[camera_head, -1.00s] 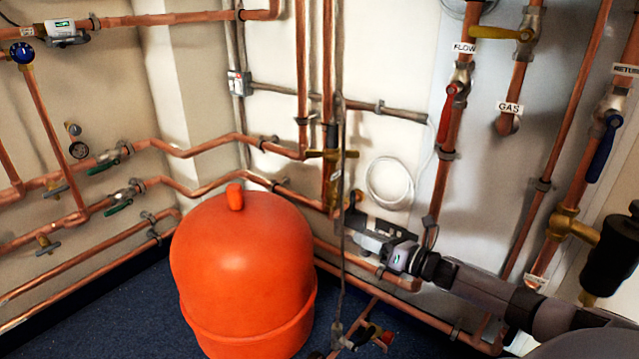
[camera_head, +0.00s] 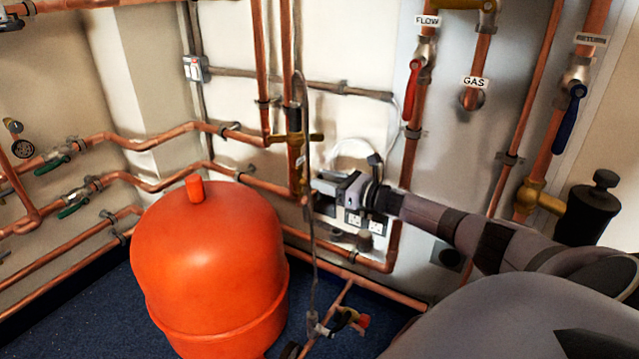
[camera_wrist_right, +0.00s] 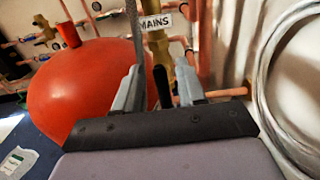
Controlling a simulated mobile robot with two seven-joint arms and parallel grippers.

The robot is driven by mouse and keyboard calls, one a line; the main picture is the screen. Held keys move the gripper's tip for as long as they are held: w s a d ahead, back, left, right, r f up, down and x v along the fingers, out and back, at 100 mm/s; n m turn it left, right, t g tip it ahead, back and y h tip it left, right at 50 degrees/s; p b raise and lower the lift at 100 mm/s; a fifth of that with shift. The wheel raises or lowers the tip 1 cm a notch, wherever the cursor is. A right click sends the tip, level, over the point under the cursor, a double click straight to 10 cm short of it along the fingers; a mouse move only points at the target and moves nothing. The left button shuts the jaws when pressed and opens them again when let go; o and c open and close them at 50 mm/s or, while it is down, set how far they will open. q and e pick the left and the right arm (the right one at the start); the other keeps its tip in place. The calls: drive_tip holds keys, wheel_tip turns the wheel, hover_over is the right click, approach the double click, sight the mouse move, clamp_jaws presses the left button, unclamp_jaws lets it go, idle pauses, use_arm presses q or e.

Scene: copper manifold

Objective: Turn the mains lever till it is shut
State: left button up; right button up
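The brass mains valve (camera_head: 300,184) sits on a vertical copper pipe left of my right gripper in the head view. In the right wrist view the brass valve body (camera_wrist_right: 160,68) stands under a white MAINS label (camera_wrist_right: 155,22). My right gripper (camera_wrist_right: 160,82) is open, its two fingers apart, with the valve body showing between and beyond them. A narrow dark piece (camera_wrist_right: 152,97) shows between the fingers; I cannot tell whether it is the lever. In the head view the right gripper (camera_head: 319,187) is close to the valve; contact cannot be told. My left gripper is out of view.
A braided hose (camera_head: 311,240) hangs just in front of the valve and passes close to the left finger in the wrist view. A large red tank (camera_head: 210,265) stands left. A coiled white cable (camera_wrist_right: 275,85) is on the right. Pipes and valves line the walls.

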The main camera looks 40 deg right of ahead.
drive_tip(key=shift+x, duration=0.85)
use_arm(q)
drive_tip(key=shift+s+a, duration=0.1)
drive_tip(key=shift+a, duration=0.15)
use_arm(e)
drive_tip(key=shift+w, duration=0.1)
clamp_jaws()
